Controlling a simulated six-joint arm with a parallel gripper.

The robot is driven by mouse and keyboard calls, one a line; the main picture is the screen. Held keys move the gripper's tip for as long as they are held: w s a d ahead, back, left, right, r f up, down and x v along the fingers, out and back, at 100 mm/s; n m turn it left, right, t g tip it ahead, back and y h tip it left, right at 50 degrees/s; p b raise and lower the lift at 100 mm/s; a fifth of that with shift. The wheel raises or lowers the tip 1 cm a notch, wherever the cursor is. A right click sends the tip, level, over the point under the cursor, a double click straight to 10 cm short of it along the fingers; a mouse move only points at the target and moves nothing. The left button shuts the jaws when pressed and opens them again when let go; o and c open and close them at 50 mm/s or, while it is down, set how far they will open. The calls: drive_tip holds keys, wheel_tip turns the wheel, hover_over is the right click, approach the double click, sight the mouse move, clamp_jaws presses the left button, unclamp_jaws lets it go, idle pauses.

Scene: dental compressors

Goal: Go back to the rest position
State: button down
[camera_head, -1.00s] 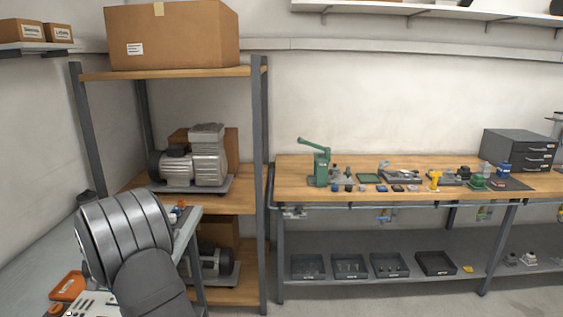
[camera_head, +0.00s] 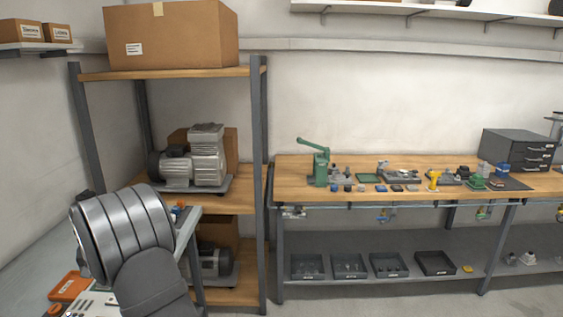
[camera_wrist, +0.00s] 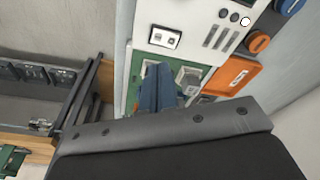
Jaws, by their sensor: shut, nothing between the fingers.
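My arm (camera_head: 125,235) rises over the grey side bench at the lower left of the head view; my gripper is hidden there. In the wrist view, my gripper (camera_wrist: 158,84) shows as blue-grey fingers beyond the dark wrist housing. The fingers are shut with nothing held. Behind them lie a green board (camera_wrist: 190,77) with square metal fittings and a white panel (camera_wrist: 222,25) with slots and round buttons. I cannot tell whether the fingers touch the board.
An orange tray (camera_wrist: 232,75) lies close to the fingers. A shelf rack (camera_head: 262,185) with compressors (camera_head: 195,160) stands right of the arm. A wooden workbench (camera_head: 300,185) with several small parts is further right. Air above the side bench looks free.

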wheel_tip(320, 180, down, 7)
drive_tip(key=shift+r, duration=0.15)
idle(0.4)
drive_tip(key=s+d+r+m+y, duration=0.1)
drive_tip(key=r+m, duration=0.5)
drive_tip(key=r, duration=0.7)
drive_tip(key=shift+s+d+t+y, duration=0.35)
drive_tip(key=shift+s+d, duration=0.35)
drive_tip(key=shift+s, duration=0.35)
drive_tip(key=shift+r, duration=0.1)
